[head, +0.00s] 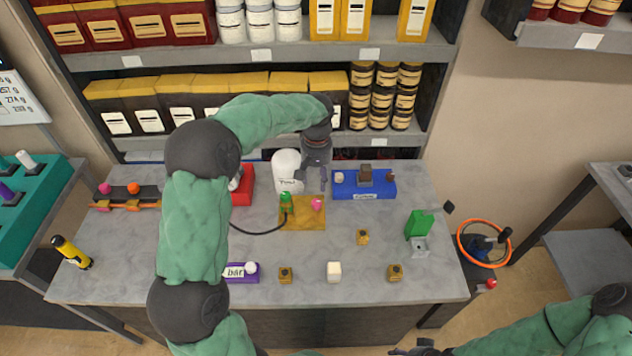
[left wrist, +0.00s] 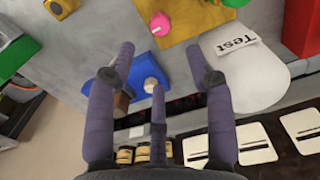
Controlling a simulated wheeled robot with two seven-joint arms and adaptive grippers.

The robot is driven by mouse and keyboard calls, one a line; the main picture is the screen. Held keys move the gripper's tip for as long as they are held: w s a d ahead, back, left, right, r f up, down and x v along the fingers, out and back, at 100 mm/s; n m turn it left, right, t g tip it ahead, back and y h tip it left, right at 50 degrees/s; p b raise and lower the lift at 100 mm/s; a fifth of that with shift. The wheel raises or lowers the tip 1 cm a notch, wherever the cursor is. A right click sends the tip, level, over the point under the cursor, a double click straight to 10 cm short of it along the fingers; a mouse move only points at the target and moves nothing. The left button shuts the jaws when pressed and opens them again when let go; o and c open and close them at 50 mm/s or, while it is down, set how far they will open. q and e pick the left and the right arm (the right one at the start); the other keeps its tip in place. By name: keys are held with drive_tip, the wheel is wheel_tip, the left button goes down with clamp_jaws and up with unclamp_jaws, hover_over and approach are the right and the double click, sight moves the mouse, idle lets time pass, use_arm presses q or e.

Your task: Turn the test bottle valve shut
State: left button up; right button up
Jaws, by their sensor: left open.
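The white test bottle (head: 287,168), labelled "Test" in the left wrist view (left wrist: 252,75), stands at the back of the grey table. In front of it is an orange-yellow plate (head: 303,222) with a green fitting (head: 286,201) and a pink knob (head: 317,204); which one is the test bottle valve I cannot tell. The pink knob also shows in the left wrist view (left wrist: 160,24). My left gripper (head: 319,182) is open and empty, just right of the bottle and behind the pink knob. My right gripper (head: 420,348) is at the bottom edge, partly cut off.
A blue block (head: 377,190) with a white knob (head: 339,177) is right of my left gripper. A red block (head: 243,190) is left of the bottle. A black hose (head: 258,232) runs from the plate. Small tan blocks and a green device (head: 419,224) stand nearer the front.

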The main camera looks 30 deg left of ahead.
sight(317, 201)
use_arm(q)
wheel_tip(317, 201, down, 11)
drive_tip(key=shift+r+b, duration=0.15)
drive_tip(key=shift+b, duration=0.95)
clamp_jaws()
